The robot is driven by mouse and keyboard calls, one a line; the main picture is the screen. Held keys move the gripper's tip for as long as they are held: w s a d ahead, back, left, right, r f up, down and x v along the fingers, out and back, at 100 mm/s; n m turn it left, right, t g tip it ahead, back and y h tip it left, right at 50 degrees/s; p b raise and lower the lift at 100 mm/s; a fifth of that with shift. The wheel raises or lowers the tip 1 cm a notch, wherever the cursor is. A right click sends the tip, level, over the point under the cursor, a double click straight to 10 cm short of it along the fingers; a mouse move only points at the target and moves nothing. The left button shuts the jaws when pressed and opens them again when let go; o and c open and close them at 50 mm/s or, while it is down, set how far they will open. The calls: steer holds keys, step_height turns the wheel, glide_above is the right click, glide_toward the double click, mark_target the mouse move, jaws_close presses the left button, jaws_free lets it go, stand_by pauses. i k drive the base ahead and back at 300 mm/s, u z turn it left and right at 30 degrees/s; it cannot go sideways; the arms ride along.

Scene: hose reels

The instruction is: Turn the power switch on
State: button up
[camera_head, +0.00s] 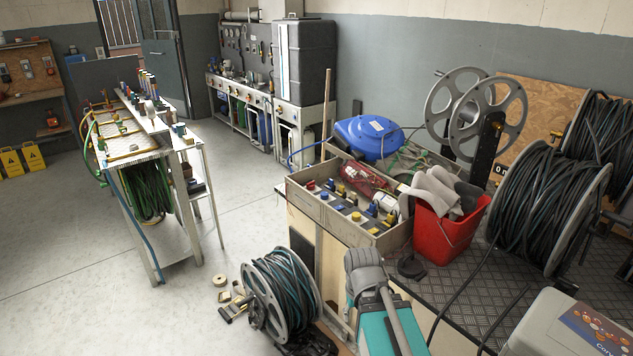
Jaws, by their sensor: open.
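No power switch can be made out for certain. A wooden board (33,66) on the far left wall carries several small boxes that look like switches or sockets, such as a grey-and-white one (27,69). They are too small to read, and I cannot tell whether any is on or off.
A workbench (165,160) with hoses stands left of centre. A wooden parts tray (330,215), red bucket (447,232), blue lid (370,138) and large hose reel (548,205) crowd the right. A small hose reel (285,295) stands low in front. Open floor (60,240) lies left.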

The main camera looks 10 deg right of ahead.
mark_target(311, 186)
steer(key=i, duration=0.4)
steer(key=u, duration=0.1)
steer(key=k, duration=0.65)
steer(key=u, duration=0.4)
steer(key=i, duration=1.75)
steer(key=z, duration=0.65)
